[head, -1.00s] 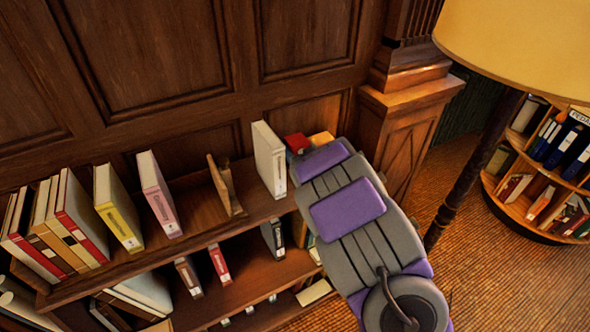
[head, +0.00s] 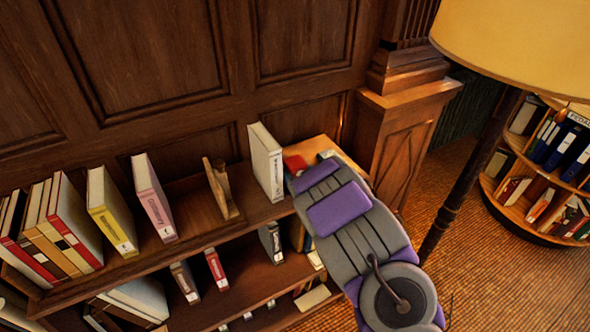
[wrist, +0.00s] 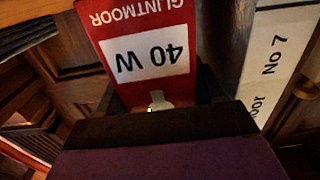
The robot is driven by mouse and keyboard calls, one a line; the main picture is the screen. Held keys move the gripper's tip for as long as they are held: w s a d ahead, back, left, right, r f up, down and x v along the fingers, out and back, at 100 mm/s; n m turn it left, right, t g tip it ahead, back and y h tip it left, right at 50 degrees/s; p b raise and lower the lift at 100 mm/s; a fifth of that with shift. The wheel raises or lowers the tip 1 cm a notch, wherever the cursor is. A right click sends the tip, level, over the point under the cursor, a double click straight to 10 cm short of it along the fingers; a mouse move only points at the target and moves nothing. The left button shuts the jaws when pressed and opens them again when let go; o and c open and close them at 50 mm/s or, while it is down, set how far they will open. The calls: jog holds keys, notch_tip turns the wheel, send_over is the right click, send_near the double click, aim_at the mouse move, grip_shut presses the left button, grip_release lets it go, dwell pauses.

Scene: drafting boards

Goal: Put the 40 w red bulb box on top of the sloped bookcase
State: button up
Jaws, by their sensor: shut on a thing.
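The red 40 W bulb box (wrist: 145,55) fills the upper middle of the wrist view, its white label upside down. In the head view a little of the red box (head: 295,163) shows beside my gripper (head: 312,172), which hides the rest. My gripper is shut on the box; its dark front edge (wrist: 155,112) meets the box in the wrist view. The box is at the right end of the bookcase (head: 200,215), close beside a white book. I cannot tell whether it touches the top board.
A white book (head: 267,160) stands left of the box, labelled No 7 in the wrist view (wrist: 275,65). More books line the bookcase to the left. A wooden pillar (head: 402,140) and a lamp (head: 510,40) stand right. A round bookcase (head: 540,180) is at the far right.

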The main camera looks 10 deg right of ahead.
jog(key=o, duration=1.1)
jog(key=shift+d, duration=0.15)
jog(key=shift+r, duration=0.1)
jog(key=shift+p+v, duration=4)
jog(key=shift+v, duration=2)
jog(key=shift+w+r, duration=0.1)
